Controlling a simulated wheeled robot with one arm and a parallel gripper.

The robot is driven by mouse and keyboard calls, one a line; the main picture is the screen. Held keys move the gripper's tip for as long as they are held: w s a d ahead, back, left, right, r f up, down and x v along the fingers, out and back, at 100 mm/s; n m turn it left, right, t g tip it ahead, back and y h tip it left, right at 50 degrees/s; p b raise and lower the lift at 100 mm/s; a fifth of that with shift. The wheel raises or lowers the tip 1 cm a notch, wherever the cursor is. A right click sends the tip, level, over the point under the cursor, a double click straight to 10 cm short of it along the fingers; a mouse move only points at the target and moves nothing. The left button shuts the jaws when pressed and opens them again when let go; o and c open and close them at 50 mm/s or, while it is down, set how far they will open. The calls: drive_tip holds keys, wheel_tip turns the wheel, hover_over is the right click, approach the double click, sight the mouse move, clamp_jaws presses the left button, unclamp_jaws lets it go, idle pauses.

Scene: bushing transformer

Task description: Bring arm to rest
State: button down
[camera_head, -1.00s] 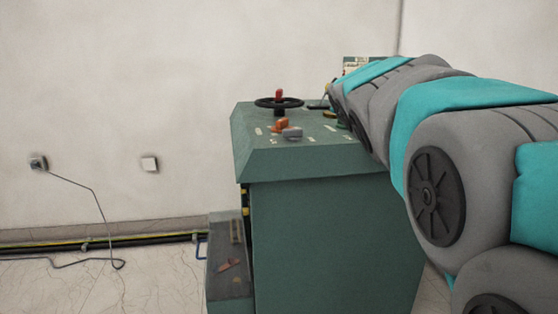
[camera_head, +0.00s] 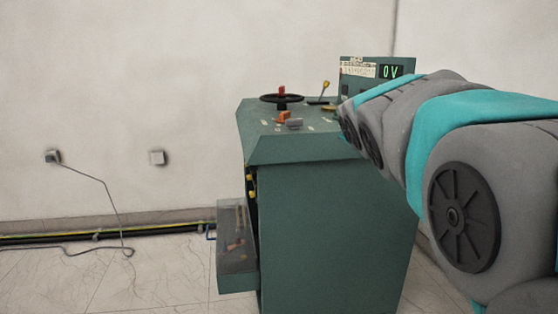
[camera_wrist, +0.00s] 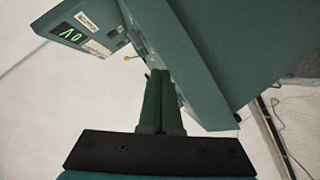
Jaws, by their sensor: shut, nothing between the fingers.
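My arm (camera_head: 460,110) reaches in from the right side of the head view, grey with teal bands, toward the green console (camera_head: 330,235). My gripper is hidden behind the arm there. In the wrist view my gripper (camera_wrist: 160,75) is shut and empty, its two green fingers together. The fingers point toward the console (camera_wrist: 240,45), whose top and side fill the upper right. From this view I cannot tell whether they touch it.
The console top carries a black handwheel (camera_head: 281,98), an orange knob (camera_head: 284,117), a grey knob (camera_head: 294,123) and a yellow-tipped lever (camera_head: 325,86). A display (camera_head: 390,71) reads 0 V. An open drawer (camera_head: 237,262) juts out at lower left. A cable (camera_head: 105,190) hangs from a wall socket.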

drive_tip(key=s+d+f+m+g, duration=0.2)
drive_tip(key=s+f+m+g, duration=0.7)
drive_tip(key=s+f, duration=1.8)
drive_tip(key=s+a+f+g+y, duration=0.1)
drive_tip(key=s+f+g, duration=0.2)
drive_tip(key=s, duration=0.4)
drive_tip(key=s+a+f+g+y, duration=0.1)
drive_tip(key=s+a+f+g, duration=0.1)
drive_tip(key=s, duration=0.6)
wheel_tip(320, 180, down, 3)
drive_tip(key=shift+s+r+m+g, duration=0.1)
drive_tip(key=shift+s+m+g, duration=0.2)
drive_tip(key=shift+g, duration=0.6)
drive_tip(key=c, duration=1.6)
unclamp_jaws()
